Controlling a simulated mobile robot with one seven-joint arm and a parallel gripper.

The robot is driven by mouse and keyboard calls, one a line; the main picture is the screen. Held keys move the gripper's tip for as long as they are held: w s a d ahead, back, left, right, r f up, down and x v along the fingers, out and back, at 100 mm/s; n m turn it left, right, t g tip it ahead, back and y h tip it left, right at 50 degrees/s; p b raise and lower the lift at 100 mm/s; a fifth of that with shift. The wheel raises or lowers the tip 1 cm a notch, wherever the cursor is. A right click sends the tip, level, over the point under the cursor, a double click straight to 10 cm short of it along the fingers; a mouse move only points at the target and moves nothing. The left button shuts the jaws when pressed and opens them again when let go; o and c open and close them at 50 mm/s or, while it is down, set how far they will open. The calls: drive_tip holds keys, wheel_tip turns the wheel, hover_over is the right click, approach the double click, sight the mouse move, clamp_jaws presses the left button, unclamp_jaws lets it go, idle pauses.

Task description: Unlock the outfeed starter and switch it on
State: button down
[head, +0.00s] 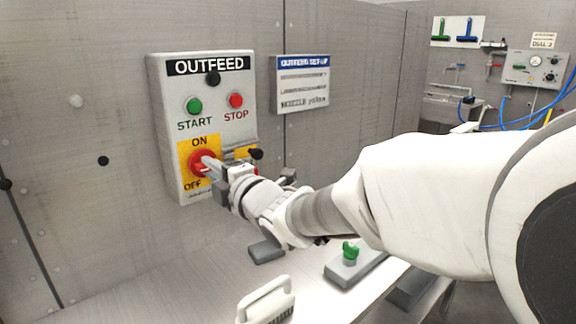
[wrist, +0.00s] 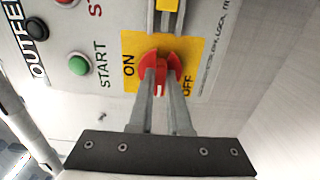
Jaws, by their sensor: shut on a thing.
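The grey outfeed starter box (head: 160,72) is on the wall, left of centre in the head view. Its red rotary switch (head: 197,160) sits on a yellow plate marked ON above and OFF below. My gripper (head: 212,167) is shut on the switch's grip. The wrist view shows both fingers (wrist: 163,92) on either side of the red switch (wrist: 172,67), with ON to the left and OFF to the right. I cannot tell which mark the switch points at. A small yellow piece (head: 244,152) shows on the box's right side. No padlock shows clearly.
The green START button (head: 194,105) and red STOP button (head: 236,100) are above the switch. A black knob (head: 255,154) sits just right of it. Below are a grey block (head: 266,252), a green-topped piece (head: 350,250) on a grey base, and a white-handled item (head: 266,300).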

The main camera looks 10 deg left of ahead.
drive_tip(key=shift+m, duration=8.9)
drive_tip(key=c, duration=0.9)
unclamp_jaws()
drive_tip(key=shift+o, duration=0.2)
drive_tip(key=shift+p, duration=0.3)
